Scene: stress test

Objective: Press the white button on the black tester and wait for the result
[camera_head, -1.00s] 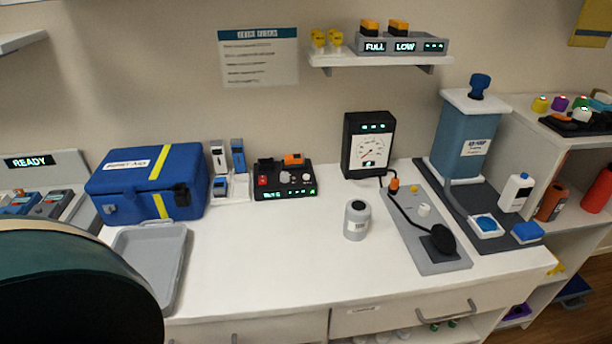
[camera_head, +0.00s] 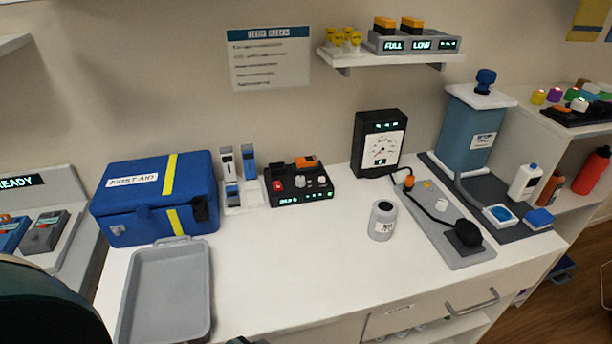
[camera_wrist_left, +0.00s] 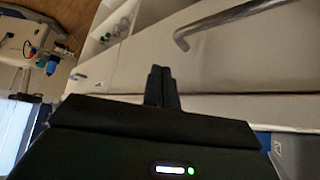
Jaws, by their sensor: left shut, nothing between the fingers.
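The black tester (camera_head: 284,200) stands on the white counter, towards the back, right of the first-aid case. It has a red switch (camera_head: 278,185), small pale round controls (camera_head: 321,180), and a lit green display (camera_head: 303,197) too small to read. An orange-and-black block (camera_head: 306,162) sits at its top. I cannot tell whether a control is pressed. My left gripper (camera_wrist_left: 160,74) shows in the left wrist view, shut and empty, before a white drawer front, away from the tester. I cannot make it out clearly in the head view. My right gripper is not in view.
A grey tray (camera_head: 168,290) lies at the counter's front left, beside the blue first-aid case (camera_head: 135,200). A grey jar (camera_head: 382,222) and a gauge box (camera_head: 378,142) stand right of the tester. The counter in front of the tester is clear. A drawer handle (camera_wrist_left: 225,20) juts out.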

